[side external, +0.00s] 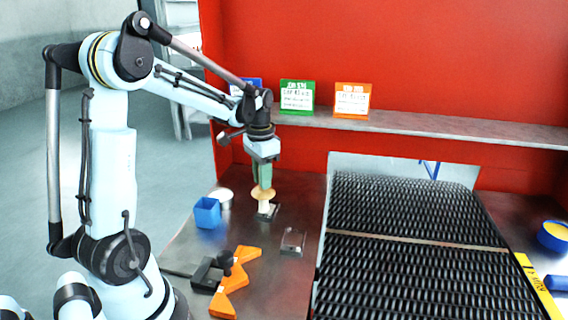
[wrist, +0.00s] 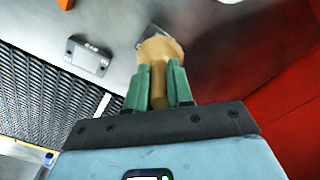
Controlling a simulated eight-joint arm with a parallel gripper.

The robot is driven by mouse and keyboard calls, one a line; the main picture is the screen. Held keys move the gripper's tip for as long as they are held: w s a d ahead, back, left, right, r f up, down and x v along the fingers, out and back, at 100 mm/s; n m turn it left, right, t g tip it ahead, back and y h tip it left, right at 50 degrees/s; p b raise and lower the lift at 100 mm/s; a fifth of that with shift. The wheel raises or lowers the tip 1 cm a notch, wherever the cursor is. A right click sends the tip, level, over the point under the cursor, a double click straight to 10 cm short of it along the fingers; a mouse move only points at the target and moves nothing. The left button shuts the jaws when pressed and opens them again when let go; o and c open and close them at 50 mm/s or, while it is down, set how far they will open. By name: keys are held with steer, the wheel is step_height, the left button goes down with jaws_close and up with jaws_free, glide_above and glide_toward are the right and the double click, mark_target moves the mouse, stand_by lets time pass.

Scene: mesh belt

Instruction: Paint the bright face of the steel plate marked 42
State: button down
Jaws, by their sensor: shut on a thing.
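My gripper (side external: 262,184) is shut on a tan tool with a round collar (side external: 263,194), probably a brush, held upright with its pale lower end down. That end is over or against a small steel plate (side external: 275,211) on the bench; I cannot tell whether it touches. In the wrist view the green fingers (wrist: 158,85) grip the tan handle (wrist: 159,52), and the wide collar hides most of the plate (wrist: 150,31) beyond. A second plate (side external: 292,241) lies nearer the belt, flat and grey; it also shows in the wrist view (wrist: 88,57), with markings too small to read surely.
A blue square cup (side external: 207,213) and a round pale tin (side external: 222,197) stand left of the tool. Orange blocks (side external: 231,285) with a black device lie in front. The dark mesh belt (side external: 410,270) fills the right. A red wall (side external: 400,50) and shelf (side external: 430,128) stand behind.

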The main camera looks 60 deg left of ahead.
steer(key=shift+s+d, duration=0.6)
steer(key=w+a, duration=0.3)
steer(key=w, duration=0.2)
steer(key=shift+s+d, duration=2.2)
steer(key=shift+s, duration=0.1)
steer(key=shift+w+a, duration=2.15)
steer(key=shift+w, duration=0.15)
step_height(320, 180, up, 8)
steer(key=shift+s, duration=0.1)
